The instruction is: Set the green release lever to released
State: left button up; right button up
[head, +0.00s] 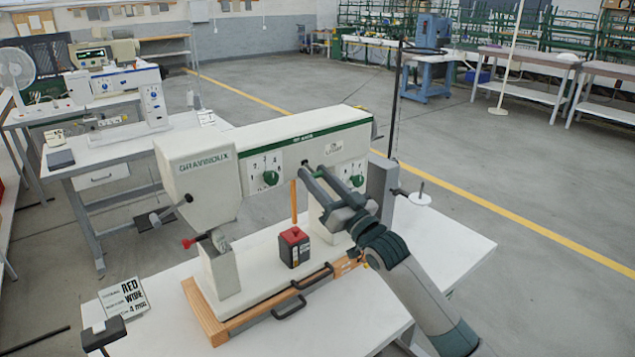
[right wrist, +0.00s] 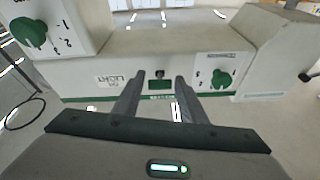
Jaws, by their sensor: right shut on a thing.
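My right gripper (head: 313,170) reaches in from the lower right to the front of the white machine's arm (head: 300,131), between two green dials. In the right wrist view its two fingers (right wrist: 159,78) stand on either side of a small green piece (right wrist: 160,85) with a dark round part at one end. I take this for the release lever; the fingers are closed on it. In the head view the gripper hides the lever, and its setting cannot be read. My left gripper is not in view.
Green dials (head: 270,178) (head: 357,181) flank my right gripper closely. A red-topped dark box (head: 294,247) stands on the machine bed below. A card (head: 124,298) reading RED WIDE 4 mm stands at front left. The white tabletop (head: 440,245) is clear at right.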

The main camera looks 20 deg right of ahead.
jog(key=o, duration=0.9)
jog(key=shift+d, duration=0.1)
jog(key=shift+s, duration=0.1)
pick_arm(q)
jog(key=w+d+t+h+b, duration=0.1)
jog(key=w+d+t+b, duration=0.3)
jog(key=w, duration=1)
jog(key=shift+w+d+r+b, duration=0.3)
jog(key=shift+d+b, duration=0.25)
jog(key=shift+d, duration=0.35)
pick_arm(e)
jog(key=v, duration=1.7)
jog(key=shift+f, duration=0.15)
